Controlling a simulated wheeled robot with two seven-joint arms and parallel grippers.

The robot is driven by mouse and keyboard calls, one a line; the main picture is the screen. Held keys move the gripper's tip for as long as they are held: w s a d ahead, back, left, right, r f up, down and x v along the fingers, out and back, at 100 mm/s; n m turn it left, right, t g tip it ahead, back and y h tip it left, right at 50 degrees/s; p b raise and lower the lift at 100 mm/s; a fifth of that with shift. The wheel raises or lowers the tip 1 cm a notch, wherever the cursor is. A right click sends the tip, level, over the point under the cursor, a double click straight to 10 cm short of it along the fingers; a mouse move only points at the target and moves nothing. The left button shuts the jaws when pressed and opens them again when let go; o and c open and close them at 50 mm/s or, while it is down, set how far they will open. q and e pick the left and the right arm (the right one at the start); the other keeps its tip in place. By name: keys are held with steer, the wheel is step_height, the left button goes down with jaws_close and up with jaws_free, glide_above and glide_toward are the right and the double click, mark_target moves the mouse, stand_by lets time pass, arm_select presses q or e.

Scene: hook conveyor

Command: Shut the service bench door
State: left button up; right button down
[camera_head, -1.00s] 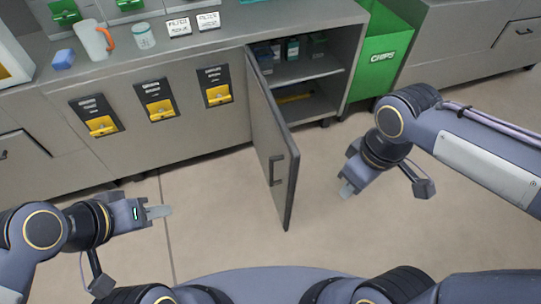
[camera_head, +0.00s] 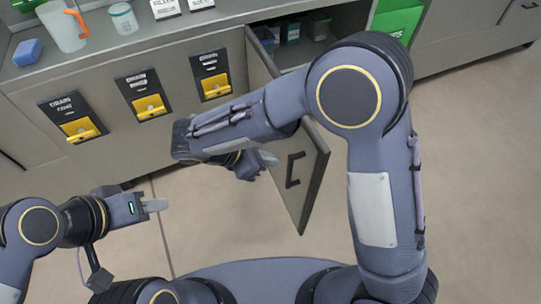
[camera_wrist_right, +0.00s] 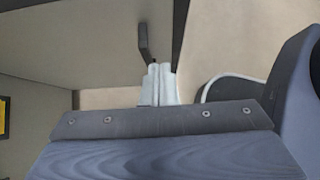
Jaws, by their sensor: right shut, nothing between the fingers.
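The service bench door (camera_head: 312,185) is a grey panel standing open, hinged at the left edge of the bench opening. Its dark handle (camera_head: 293,169) is on the face turned toward my right gripper (camera_head: 266,158). That gripper is shut and empty, just left of the handle in the head view. In the right wrist view the shut fingers (camera_wrist_right: 159,84) are close to the handle (camera_wrist_right: 143,41) and the door panel (camera_wrist_right: 75,35); whether they touch cannot be told. My right forearm hides the door's upper middle. My left gripper (camera_head: 154,206) is over the floor, its finger gap unclear.
The bench front has yellow drain latches (camera_head: 149,106). A jug (camera_head: 64,27), a cup (camera_head: 123,18) and a blue block (camera_head: 27,52) stand on its top. Small boxes (camera_head: 290,30) sit inside the opening. A green chips bin (camera_head: 398,17) stands at right.

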mark_target(310, 161)
steer(key=x, duration=0.3)
steer(key=d+r+b+x, duration=0.1)
steer(key=x, duration=0.5)
steer(key=shift+w+d+r+b, duration=0.1)
steer(key=shift+w+d+b, duration=0.1)
steer(key=shift+b, duration=0.15)
steer(key=shift+w+d, duration=0.2)
steer(key=shift+d, duration=0.35)
